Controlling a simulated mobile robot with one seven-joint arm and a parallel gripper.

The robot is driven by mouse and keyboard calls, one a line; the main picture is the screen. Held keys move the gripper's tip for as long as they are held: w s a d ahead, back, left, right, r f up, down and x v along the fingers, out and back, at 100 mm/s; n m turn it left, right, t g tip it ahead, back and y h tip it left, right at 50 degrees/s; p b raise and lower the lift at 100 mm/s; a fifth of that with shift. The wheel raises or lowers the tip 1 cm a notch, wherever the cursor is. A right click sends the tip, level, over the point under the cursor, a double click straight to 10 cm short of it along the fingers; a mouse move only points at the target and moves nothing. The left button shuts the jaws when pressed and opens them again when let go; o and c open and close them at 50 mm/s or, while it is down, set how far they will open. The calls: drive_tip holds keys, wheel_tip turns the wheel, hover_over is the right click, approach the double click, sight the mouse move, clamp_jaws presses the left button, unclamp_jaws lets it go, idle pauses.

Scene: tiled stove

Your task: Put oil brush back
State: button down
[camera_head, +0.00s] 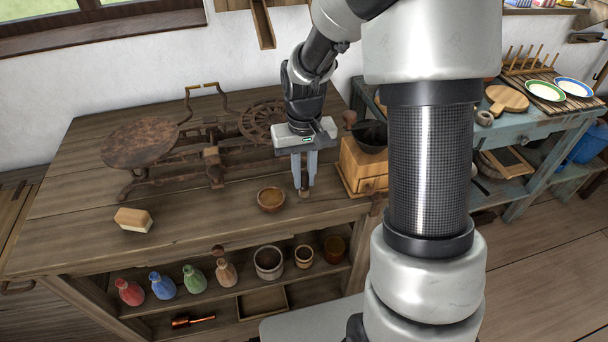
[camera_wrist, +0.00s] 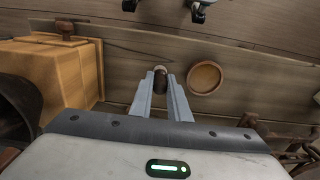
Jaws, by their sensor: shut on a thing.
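My gripper (camera_head: 304,190) points down over the front part of the wooden table, to the right of a small round brown bowl (camera_head: 271,199). It is shut on a small, dark brown, upright piece, which looks like the oil brush (camera_head: 304,183). In the wrist view the oil brush (camera_wrist: 160,80) shows between the fingertips, with a paler round end facing the table's front edge. The bowl (camera_wrist: 205,77) is beside it there, apart from the fingers. The fingers hide part of the brush, and I cannot tell whether it touches the table.
A wooden grinder box (camera_head: 362,168) stands close to the right of my gripper. A rusty scale (camera_head: 170,150) stands at the left and back. A wood-and-white block brush (camera_head: 133,220) lies at the front left. The shelf below holds bottles and pots (camera_head: 268,262).

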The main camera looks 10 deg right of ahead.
drive_tip(key=c, duration=1.7)
unclamp_jaws()
drive_tip(key=shift+f, duration=0.1)
drive_tip(key=shift+o, duration=0.2)
